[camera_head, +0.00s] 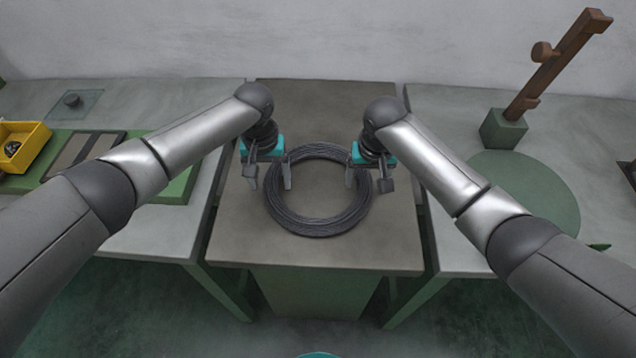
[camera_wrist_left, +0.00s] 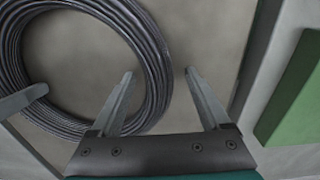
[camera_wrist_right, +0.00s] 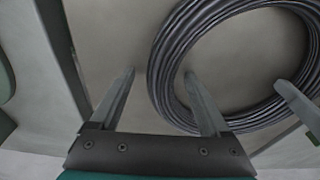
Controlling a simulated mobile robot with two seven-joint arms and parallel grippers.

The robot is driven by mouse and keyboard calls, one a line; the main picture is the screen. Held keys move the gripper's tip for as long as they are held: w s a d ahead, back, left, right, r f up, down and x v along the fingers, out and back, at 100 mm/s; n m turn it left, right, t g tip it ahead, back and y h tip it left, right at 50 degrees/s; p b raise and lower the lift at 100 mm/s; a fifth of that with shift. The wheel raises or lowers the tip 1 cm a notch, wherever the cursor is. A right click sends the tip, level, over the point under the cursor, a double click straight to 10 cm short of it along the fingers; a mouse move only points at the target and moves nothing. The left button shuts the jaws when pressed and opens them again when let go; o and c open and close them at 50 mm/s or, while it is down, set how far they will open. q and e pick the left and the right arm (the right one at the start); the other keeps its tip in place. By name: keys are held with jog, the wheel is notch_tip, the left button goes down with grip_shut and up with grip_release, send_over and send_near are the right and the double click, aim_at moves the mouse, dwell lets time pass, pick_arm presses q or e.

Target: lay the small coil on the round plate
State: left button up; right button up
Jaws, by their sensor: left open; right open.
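A coil of dark wire (camera_head: 318,227) lies flat on the middle table; it is the only coil I see. The round plate (camera_head: 525,190) is a flat green disc on the right table, partly behind my right arm. My left gripper (camera_head: 268,177) is open at the coil's left side. In the left wrist view its fingers stand either side of the coil's ring (camera_wrist_left: 153,55). My right gripper (camera_head: 368,180) is open at the coil's right side. In the right wrist view its fingers also stand either side of the ring (camera_wrist_right: 166,80). Finger contact with the wire cannot be told.
A brown slanted post on a green block (camera_head: 503,130) stands behind the round plate. A yellow bin (camera_head: 22,145) and a green board (camera_head: 178,185) lie on the left table. Narrow gaps separate the middle table (camera_head: 310,253) from the side tables.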

pick_arm(q)
grip_shut()
pick_arm(e)
grip_shut()
dwell(0.4)
pick_arm(q)
jog(key=shift+w, duration=0.1)
pick_arm(e)
jog(key=shift+w, duration=0.1)
dwell(0.7)
